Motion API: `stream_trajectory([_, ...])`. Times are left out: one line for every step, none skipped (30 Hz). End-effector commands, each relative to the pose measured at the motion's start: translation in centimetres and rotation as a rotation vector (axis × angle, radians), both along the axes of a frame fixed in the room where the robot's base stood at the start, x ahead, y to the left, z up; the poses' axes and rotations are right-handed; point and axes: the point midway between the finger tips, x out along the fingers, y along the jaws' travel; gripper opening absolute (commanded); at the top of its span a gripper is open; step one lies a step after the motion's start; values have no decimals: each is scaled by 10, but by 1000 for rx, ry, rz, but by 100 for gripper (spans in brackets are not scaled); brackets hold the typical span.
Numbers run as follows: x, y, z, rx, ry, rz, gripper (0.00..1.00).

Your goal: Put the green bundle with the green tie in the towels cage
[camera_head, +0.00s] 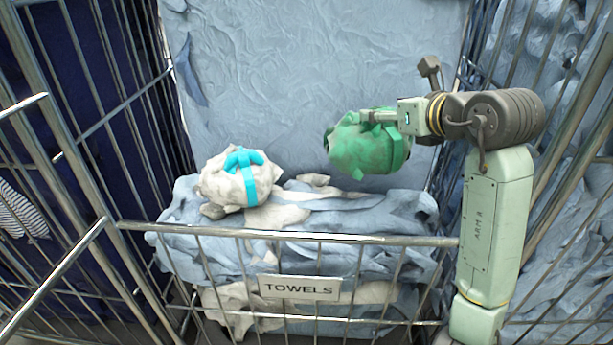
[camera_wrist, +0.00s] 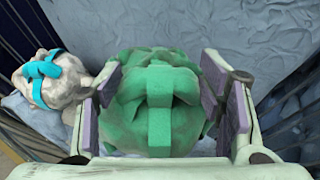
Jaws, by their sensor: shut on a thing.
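The green bundle with the green tie (camera_head: 362,150) is held up in my gripper (camera_head: 385,118), above the right part of the towels cage (camera_head: 300,238). The wrist view shows the bundle (camera_wrist: 150,110) between the two finger pads of my gripper (camera_wrist: 160,105), with its green tie facing the camera. The cage has a metal front rail and a plate reading TOWELS (camera_head: 299,289). The bundle appears apart from the blue-grey cloth heaped below it. Its underside is hidden in the wrist view.
A whitish bundle with a cyan tie (camera_head: 238,178) lies on the cloth (camera_head: 340,215) at the left inside the cage; it also shows in the wrist view (camera_wrist: 48,80). Barred side walls stand left and right. A dark blue cage side (camera_head: 70,70) is at the left.

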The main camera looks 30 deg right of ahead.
Motion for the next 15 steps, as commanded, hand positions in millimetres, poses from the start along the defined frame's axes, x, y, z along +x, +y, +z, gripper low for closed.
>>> stream_trajectory([-1, 0, -3, 1, -3, -2, 1])
stream_trajectory([-1, 0, -7, 2, -3, -1, 1])
stream_trajectory([-1, 0, -13, 4, -3, -1, 1])
stream_trajectory([-1, 0, -18, 6, -3, 0, 1])
stream_trajectory([-1, 0, -23, 5, -4, -1, 1])
stream_trajectory([-1, 0, -30, 5, -3, -1, 1])
stream_trajectory([-1, 0, -35, 5, -3, -1, 1])
stream_trajectory([0, 0, -39, 5, -3, -1, 1])
stream_trajectory([0, 0, -44, 3, -2, 1, 1])
stream_trajectory([0, 0, -48, 3, -2, 0, 1])
stream_trajectory([0, 0, -50, 2, -2, 0, 1])
stream_trajectory([0, 0, -53, 1, -3, -1, 1])
stream_trajectory([0, 0, -55, 1, -3, 0, 1])
stream_trajectory([0, 0, -57, 1, -3, 0, 1])
stream_trajectory([0, 0, -60, 1, -3, 0, 1])
